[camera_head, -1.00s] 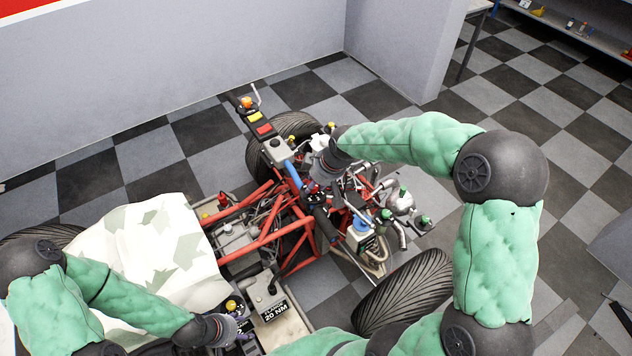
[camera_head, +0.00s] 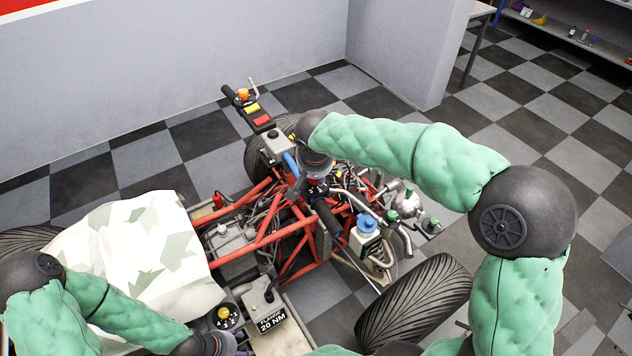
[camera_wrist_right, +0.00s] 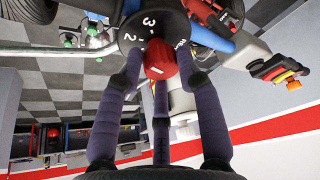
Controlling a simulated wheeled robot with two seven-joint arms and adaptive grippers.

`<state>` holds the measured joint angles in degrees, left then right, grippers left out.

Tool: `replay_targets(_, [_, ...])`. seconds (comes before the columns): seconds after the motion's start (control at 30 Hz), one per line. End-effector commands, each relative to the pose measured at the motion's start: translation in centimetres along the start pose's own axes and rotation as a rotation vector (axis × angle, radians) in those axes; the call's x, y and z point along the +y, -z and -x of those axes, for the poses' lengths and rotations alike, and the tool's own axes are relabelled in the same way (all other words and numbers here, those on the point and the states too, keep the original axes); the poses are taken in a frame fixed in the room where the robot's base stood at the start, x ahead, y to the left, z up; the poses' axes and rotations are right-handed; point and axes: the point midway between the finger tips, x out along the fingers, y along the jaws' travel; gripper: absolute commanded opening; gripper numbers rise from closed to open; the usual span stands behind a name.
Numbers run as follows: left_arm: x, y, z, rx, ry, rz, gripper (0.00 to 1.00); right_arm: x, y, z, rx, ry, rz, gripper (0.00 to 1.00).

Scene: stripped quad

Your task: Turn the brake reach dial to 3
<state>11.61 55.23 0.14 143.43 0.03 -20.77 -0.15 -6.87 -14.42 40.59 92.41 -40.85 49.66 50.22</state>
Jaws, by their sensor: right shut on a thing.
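The brake reach dial (camera_wrist_right: 149,34) is a black disc with white marks, seen in the right wrist view. Its 3 and 2 show on the left of the disc, and lettering cut off by a finger shows on the right. A red knob (camera_wrist_right: 160,58) stands at its middle. My right gripper (camera_wrist_right: 160,72) has its purple-grey fingers closed around the knob. In the head view my right gripper (camera_head: 316,182) is over the handlebar area and hides the dial. I cannot read which number the dial is set to. My left gripper (camera_head: 232,346) is partly cut off at the bottom.
A yellow-knobbed dial (camera_head: 226,312) and a 20 NM plate (camera_head: 271,322) are near my left gripper. Red frame tubes (camera_head: 262,238), a blue-capped reservoir (camera_head: 366,228) and the far grip's red and yellow switches (camera_head: 256,115) surround my right gripper. A tyre (camera_head: 415,305) is at right.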

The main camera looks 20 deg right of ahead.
Motion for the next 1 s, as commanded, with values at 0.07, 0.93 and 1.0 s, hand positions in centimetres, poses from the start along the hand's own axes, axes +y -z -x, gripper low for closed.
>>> replay_targets(0.07, [-0.4, 0.1, -1.1, 0.000, 0.000, 0.000, 0.56, -0.4, 0.4, -0.1, 0.015, -0.017, -0.065, 0.03])
replay_targets(0.93, [-1.1, 0.1, -3.2, 0.000, 0.000, 0.000, 0.56, -0.5, 0.6, 0.2, 0.011, -0.192, -0.498, 0.03])
replay_targets(1.0, [-1.1, 0.1, -3.2, 0.000, 0.000, 0.000, 0.56, -0.4, 0.6, 0.2, 0.011, -0.194, -0.502, 0.03])
